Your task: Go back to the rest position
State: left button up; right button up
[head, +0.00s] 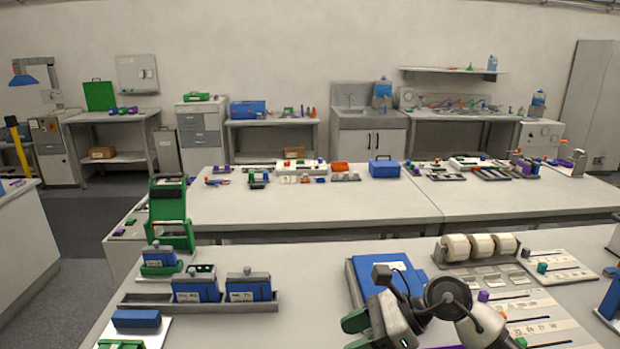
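My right arm comes in from the lower right over the near bench. Its gripper (362,332) is at the bottom edge, with two green fingers that look spread apart and nothing visible between them. The lower finger is cut off by the frame. A flat blue case (365,275) lies on the bench just behind this gripper and is partly hidden by the arm. I cannot tell whether they touch.
A grey rack (135,302) on the near bench holds blue units (195,290). A green stand (170,212) rises behind it. The bench middle (310,290) is clear. A second bench (330,205) stands beyond.

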jog(key=s+a+r+m+t+y, duration=0.2)
jog(key=a+r+m+t+y, duration=0.2)
jog(key=r+m+t+y, duration=0.35)
jog(key=d+f+m+t+h, duration=0.1)
jog(key=d+m+t+h, duration=0.25)
jog(key=m, duration=0.55)
jog(key=w+d+f+m+t+h, duration=0.1)
jog(key=d+f+m+t+h, duration=0.15)
jog(key=m+t+h, duration=0.45)
jog(key=d+f+m+t+h, duration=0.1)
jog(key=d+m+t+h, duration=0.2)
jog(key=m, duration=0.9)
jog(key=s+d+f+m+g+h, duration=0.3)
jog(key=d+f+m+g+h, duration=0.25)
jog(key=f+m, duration=0.25)
jog(key=s+d+f+m+g, duration=0.1)
jog(key=s+f+m+g, duration=0.3)
jog(key=s+f+g, duration=0.45)
jog(key=s+f+m+g, duration=0.3)
jog(key=s+f+g, duration=0.15)
jog(key=s, duration=0.65)
notch_tip(320, 180, down, 28)
jog(key=s+r, duration=0.1)
jog(key=s, duration=0.1)
jog(key=s+d+f+g, duration=0.2)
jog(key=s+d+f, duration=0.1)
jog(key=s+f, duration=1.2)
jog(key=shift+s, duration=0.3)
jog(key=shift+f, duration=0.1)
